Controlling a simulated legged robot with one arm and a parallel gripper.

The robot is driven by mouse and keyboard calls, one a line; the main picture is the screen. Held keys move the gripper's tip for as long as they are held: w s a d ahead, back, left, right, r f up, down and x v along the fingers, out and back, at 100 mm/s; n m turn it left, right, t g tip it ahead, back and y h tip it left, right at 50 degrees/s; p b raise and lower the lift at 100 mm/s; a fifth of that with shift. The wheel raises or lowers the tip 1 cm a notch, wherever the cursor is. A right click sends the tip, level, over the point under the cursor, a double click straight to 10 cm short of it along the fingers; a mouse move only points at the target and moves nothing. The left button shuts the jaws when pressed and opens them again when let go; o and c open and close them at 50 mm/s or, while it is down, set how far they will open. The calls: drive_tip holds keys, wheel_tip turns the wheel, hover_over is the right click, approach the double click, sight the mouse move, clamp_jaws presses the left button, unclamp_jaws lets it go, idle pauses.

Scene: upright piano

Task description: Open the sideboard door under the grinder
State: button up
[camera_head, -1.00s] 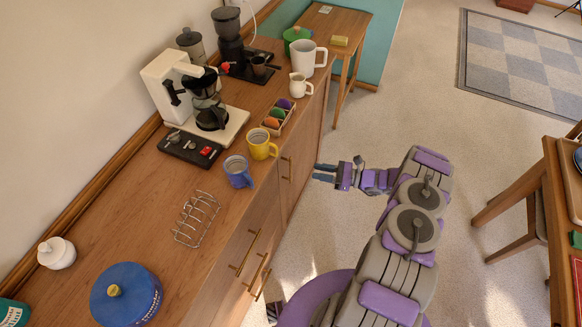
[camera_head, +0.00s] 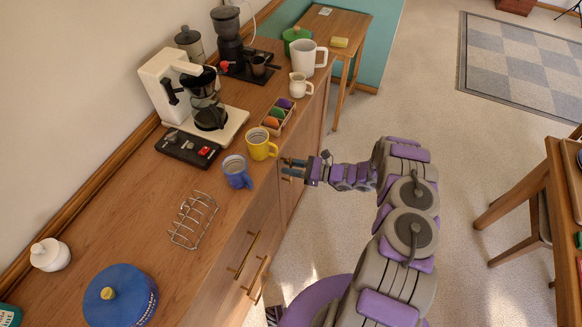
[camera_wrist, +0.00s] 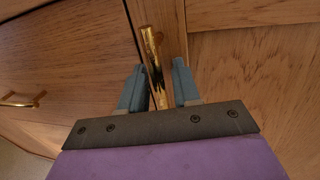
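The black coffee grinder (camera_head: 228,38) stands at the back of the sideboard top (camera_head: 110,215) in the head view. The sideboard's wooden door (camera_wrist: 250,75) fills the right of the wrist view and looks shut. Its upright brass handle (camera_wrist: 152,45) is on the door's left edge strip. My gripper (camera_head: 291,170) is at the sideboard front, below the yellow mug. In the wrist view my gripper (camera_wrist: 158,75) is open, one finger on each side of the handle, with gaps visible. In the head view my fingers largely hide the handle.
The yellow mug (camera_head: 260,145), blue mug (camera_head: 237,171) and toast rack (camera_head: 193,221) stand near the top's front edge. Drawer handles (camera_head: 244,256) stick out nearer me. A wooden table (camera_head: 563,190) is on the right. The floor (camera_head: 400,90) between is mostly clear.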

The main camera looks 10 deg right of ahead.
clamp_jaws()
idle(0.3)
